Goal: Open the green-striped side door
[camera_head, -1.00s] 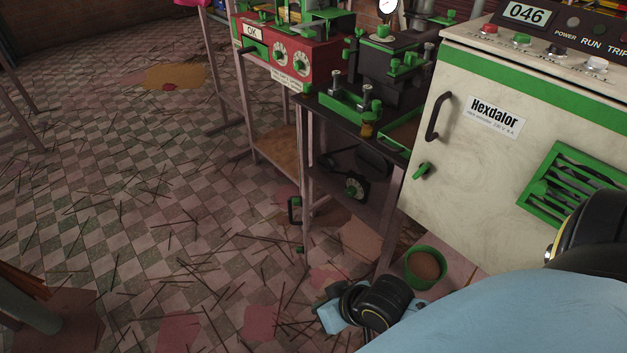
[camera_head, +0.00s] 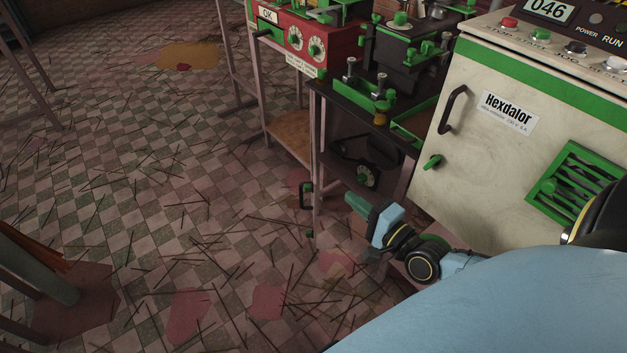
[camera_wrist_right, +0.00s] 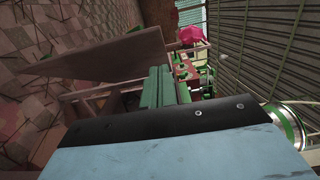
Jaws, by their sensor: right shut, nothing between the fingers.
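The cream cabinet door (camera_head: 480,155) has a green stripe along its top, a "Hexdalor" label and a green vent. It looks shut. A black bar handle (camera_head: 452,109) is on its left side, with a small green latch knob (camera_head: 432,162) below it. My right gripper (camera_head: 352,200) is shut and empty, left of and below the knob, apart from the door. Its closed green fingers also show in the right wrist view (camera_wrist_right: 155,84), where I cannot make out the door handle. My left gripper is not in view.
A dark metal bench (camera_head: 335,95) with green-trimmed machinery stands left of the cabinet. A red machine (camera_head: 300,45) sits behind it. The tiled floor at left is littered with thin sticks.

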